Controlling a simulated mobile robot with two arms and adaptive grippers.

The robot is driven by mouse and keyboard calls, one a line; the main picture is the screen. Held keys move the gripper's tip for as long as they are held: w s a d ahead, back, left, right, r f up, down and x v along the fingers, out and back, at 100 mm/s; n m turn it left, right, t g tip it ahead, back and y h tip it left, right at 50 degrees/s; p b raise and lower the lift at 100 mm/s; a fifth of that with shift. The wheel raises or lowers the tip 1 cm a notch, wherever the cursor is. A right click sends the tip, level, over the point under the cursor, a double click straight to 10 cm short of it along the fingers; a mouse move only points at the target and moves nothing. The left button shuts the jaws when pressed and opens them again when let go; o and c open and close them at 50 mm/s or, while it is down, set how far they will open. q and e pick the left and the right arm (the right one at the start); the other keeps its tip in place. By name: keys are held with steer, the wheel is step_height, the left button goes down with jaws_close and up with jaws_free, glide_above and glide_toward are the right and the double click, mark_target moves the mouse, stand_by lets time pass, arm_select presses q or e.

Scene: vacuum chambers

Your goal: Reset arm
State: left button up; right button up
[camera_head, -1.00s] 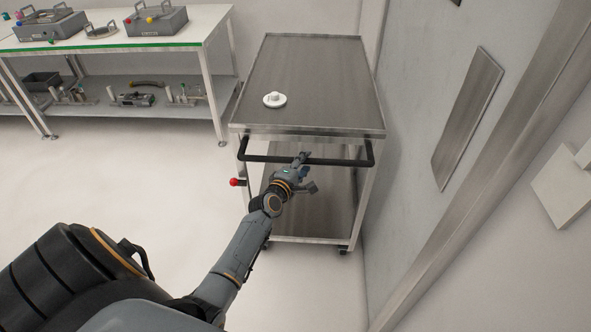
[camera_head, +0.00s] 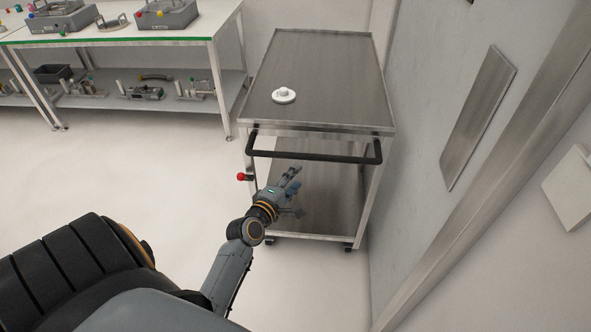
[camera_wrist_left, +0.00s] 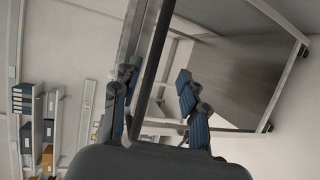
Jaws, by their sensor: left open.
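My left gripper (camera_head: 291,190) is open and empty. In the head view it is below and in front of the cart's black handle (camera_head: 314,154), apart from it. The steel cart (camera_head: 322,66) stands beyond the gripper. A small white round part (camera_head: 284,96) lies on the cart's top near its left edge. My right gripper is not in view.
A red knob (camera_head: 242,177) sticks out at the cart's left side. A green-edged workbench (camera_head: 110,42) with grey boxes and a loaded lower shelf stands at the back left. A wall with a metal plate (camera_head: 480,118) is close on the right. The floor left of the cart is clear.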

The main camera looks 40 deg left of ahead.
arm_select(q)
steer(key=s+d+f+m+g+h, duration=0.1)
steer(key=s+d+f+m+g, duration=0.2)
steer(key=f, duration=0.7)
steer(key=s+d+f+m+g+h, duration=0.15)
steer(key=s+d+f+m, duration=0.3)
steer(key=f, duration=0.55)
steer(key=s+d+f+m+g, duration=0.3)
steer(key=s+f, duration=0.2)
steer(key=f, duration=0.5)
steer(key=s+d+f+m+g, duration=0.1)
steer(key=s+f+m+g, duration=0.2)
steer(key=s, duration=1.2)
steer(key=s+d+f+m+g, duration=0.2)
steer(key=s+f+m+g, duration=0.2)
steer(key=s+f+m, duration=0.5)
steer(key=s+f, duration=0.4)
steer(key=s, duration=0.3)
steer(key=shift+s+m, duration=0.3)
steer(key=shift+m, duration=0.05)
steer(key=shift+w, duration=0.1)
steer(key=shift+c, duration=0.6)
